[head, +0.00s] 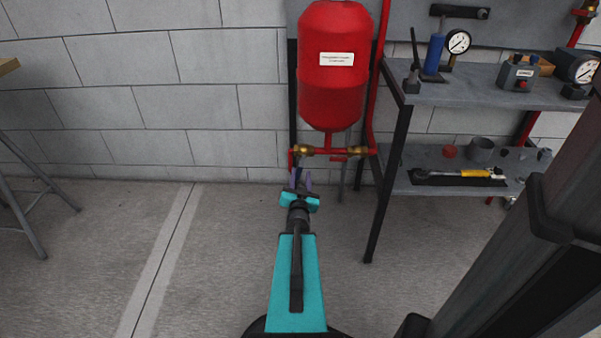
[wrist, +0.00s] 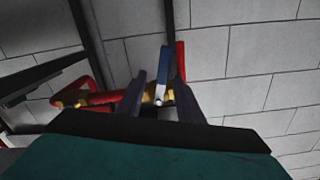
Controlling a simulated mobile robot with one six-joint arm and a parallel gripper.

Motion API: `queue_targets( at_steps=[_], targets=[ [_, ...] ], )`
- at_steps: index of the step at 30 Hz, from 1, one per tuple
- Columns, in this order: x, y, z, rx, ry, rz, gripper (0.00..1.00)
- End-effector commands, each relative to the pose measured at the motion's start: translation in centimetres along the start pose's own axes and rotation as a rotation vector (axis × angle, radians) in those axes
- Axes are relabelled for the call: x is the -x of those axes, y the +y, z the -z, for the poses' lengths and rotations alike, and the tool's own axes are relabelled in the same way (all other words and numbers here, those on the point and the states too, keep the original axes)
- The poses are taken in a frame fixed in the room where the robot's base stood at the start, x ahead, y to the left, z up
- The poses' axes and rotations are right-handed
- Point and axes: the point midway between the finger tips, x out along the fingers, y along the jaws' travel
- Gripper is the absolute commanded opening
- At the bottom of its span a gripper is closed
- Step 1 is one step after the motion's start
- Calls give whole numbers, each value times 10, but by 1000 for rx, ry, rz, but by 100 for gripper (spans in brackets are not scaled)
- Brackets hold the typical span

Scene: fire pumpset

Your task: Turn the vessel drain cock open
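The red vessel (head: 336,75) hangs at the wall, with red pipework and brass valves below it. The left brass valve (head: 303,150) is just beyond my gripper (head: 300,183), which points at it from below. In the wrist view, a brass cock (wrist: 155,97) with a blue lever (wrist: 162,73) shows between the fingers of my gripper (wrist: 160,98). The fingers are apart, one on each side of the lever, with a gap at least on the left. Contact on the right cannot be told. Which valve is the drain cock is not labelled legibly.
A second brass valve (wrist: 72,98) with a red handle is at the left in the wrist view. A grey shelf bench (head: 450,93) with gauges and tools stands right of the vessel. The block wall (head: 150,110) is behind.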

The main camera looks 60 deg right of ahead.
Motion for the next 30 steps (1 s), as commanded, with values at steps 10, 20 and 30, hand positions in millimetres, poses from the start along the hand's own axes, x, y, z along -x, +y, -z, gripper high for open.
queue_targets(
  at_steps=[10,20,30],
  targets=[
    [5,-2,0,0,0,2,34],
    [5,-2,-1,1,-2,2,18],
    [13,-35,-44,18,-120,40,0]
  ],
)
